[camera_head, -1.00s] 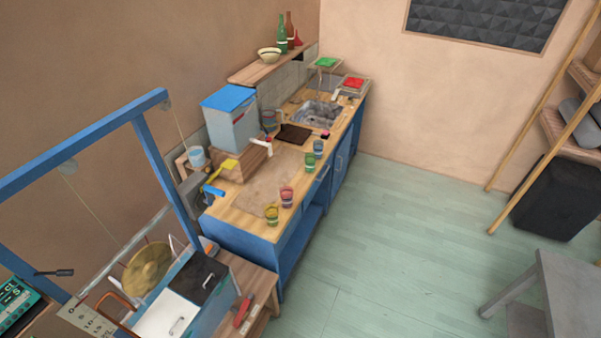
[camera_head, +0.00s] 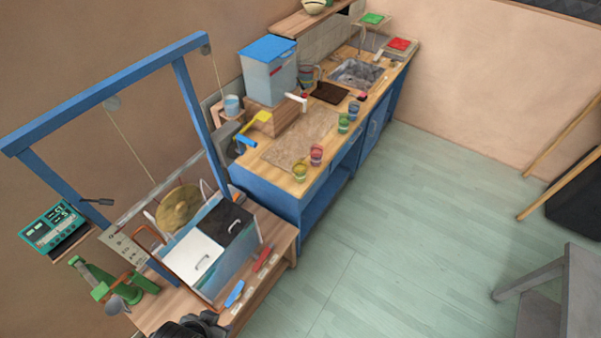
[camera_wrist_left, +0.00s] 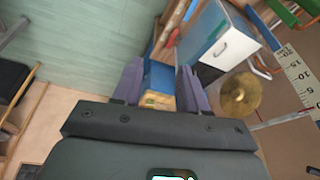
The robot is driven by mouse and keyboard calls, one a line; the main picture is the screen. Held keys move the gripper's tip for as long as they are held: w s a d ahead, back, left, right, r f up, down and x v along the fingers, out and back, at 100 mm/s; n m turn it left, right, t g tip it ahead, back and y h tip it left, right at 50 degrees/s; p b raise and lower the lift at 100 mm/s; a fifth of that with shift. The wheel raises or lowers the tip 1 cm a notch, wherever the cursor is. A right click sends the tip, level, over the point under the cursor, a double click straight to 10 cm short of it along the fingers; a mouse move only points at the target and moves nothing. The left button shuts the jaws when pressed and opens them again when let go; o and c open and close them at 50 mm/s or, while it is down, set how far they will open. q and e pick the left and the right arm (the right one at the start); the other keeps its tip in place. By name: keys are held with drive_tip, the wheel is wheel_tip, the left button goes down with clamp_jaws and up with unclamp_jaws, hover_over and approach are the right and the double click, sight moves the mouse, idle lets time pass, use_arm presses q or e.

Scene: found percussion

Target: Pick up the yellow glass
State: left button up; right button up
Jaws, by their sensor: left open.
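The yellow glass (camera_head: 300,172) stands upright on the near end of the wooden counter, close to its front corner. A pink glass (camera_head: 317,155) stands just beyond it. My left gripper (camera_wrist_left: 158,84) shows in the left wrist view with its two purple fingers apart and nothing held between them. Beyond the fingers is the blue end of the counter with a strip of its wooden top. I cannot make out the yellow glass in that view. My right gripper is in neither current view.
Green (camera_head: 344,123) and blue-grey (camera_head: 354,109) glasses stand farther along the counter edge. A blue frame (camera_head: 190,95) with a gong (camera_head: 178,208) and a tank (camera_head: 215,245) stands at the left. A low wooden bench holds red and blue tools.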

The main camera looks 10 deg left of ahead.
use_arm(q)
drive_tip(key=o, duration=1)
drive_tip(key=shift+w, duration=0.1)
